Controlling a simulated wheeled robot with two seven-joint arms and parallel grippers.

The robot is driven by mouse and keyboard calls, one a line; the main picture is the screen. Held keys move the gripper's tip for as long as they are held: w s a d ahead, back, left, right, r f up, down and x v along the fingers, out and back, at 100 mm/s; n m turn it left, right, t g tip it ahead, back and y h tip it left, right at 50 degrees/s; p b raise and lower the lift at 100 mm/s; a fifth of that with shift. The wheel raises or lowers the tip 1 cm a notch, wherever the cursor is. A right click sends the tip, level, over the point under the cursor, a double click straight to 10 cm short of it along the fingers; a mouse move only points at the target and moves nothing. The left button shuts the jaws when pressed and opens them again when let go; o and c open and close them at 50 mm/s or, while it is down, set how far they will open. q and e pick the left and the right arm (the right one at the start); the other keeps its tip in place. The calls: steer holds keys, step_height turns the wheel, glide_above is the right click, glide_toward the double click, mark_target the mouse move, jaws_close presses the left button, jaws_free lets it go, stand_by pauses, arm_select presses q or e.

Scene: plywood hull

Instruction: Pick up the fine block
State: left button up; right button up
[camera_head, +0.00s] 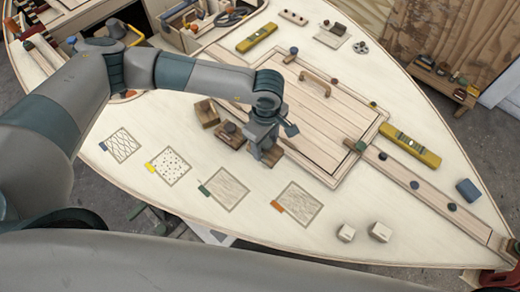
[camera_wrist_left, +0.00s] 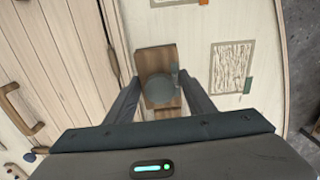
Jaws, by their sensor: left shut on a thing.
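My left gripper (camera_head: 266,152) points down at the pale deck and is shut on a wooden block with a round grey knob. In the left wrist view the knob (camera_wrist_left: 158,90) sits between the fingers, with the block's wood showing around it. In the head view the gripper hides most of this block (camera_head: 272,158). Just left of it stand another block with a dark knob (camera_head: 230,133) and a plain-looking wooden block (camera_head: 207,112). No marking shows which is the fine one. I cannot tell whether the held block is clear of the deck. My right gripper is not in view.
Several patterned squares with coloured tabs lie in front, one with a green tab (camera_head: 225,188). A hatch (camera_head: 320,110) with a wooden handle is behind right. A yellow level (camera_head: 410,145) and two small pale blocks (camera_head: 380,232) lie to the right.

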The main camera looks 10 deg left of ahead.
arm_select(q)
steer(key=s+d+r+b, duration=0.3)
steer(key=d+r, duration=0.3)
steer(key=d, duration=0.3)
steer(key=shift+s+d+b, duration=0.2)
steer(key=shift+s+b, duration=0.1)
steer(key=shift+b, duration=0.4)
steer(key=shift+o, duration=1.2)
steer(key=a+r+m+b, duration=0.1)
steer(key=a+r+m, duration=0.2)
steer(key=a+m, duration=0.3)
steer(key=a+r+m, duration=0.3)
steer(key=a+m, duration=0.3)
steer(key=a, duration=1)
steer(key=shift+w+a+r+b, duration=0.2)
steer(key=shift+a+b, duration=0.1)
steer(key=shift+b, duration=0.1)
